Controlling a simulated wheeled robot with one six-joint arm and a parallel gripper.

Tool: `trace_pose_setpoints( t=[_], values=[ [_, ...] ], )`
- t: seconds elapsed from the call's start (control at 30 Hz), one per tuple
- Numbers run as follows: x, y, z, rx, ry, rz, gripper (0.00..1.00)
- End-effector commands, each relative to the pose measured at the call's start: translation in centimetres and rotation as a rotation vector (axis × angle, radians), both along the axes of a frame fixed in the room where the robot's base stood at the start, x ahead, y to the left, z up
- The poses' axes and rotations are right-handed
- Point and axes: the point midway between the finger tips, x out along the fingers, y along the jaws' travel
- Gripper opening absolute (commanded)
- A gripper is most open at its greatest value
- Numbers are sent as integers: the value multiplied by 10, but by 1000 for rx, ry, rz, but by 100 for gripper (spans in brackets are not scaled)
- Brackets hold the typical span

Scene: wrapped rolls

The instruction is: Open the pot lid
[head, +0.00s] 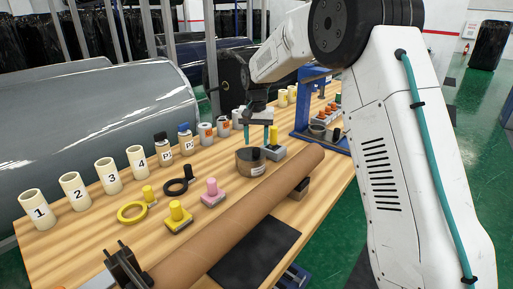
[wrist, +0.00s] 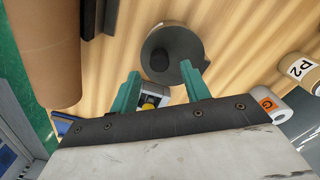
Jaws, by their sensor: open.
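The pot (head: 246,166) is a short brown cylinder with a small label, standing on the wooden table behind the long brown roll. Its dark round lid (wrist: 184,46) fills the upper middle of the wrist view, with a darker round knob (wrist: 160,60) on it. My gripper (head: 260,141) is over the pot, pointing down, with its two teal fingers apart. In the wrist view the open gripper (wrist: 160,70) has a fingertip on either side of the knob in the picture. I cannot tell whether the fingers touch the lid. Nothing is held.
A long brown roll (head: 235,220) lies in front of the pot. A grey block with a yellow knob (head: 274,136) stands close to the right. Numbered cream cups (head: 75,190), tape rings and small stamps stand to the left. A blue frame (head: 312,105) stands behind right.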

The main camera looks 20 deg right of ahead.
Motion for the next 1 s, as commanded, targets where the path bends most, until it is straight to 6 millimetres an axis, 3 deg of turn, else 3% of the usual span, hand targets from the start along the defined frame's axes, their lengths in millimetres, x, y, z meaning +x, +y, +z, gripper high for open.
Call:
trace_pose_setpoints(
  t=[0.23,0.57,0.6,0.77,1.0],
  values=[
    [0,0,-32,-1,1,0,47],
    [0,0,-38,0,-1,1,47],
    [0,0,-38,0,-1,1,44],
    [0,0,-38,0,-1,1,0],
    [0,-5,-37,-5,8,-5,0]
  ],
)
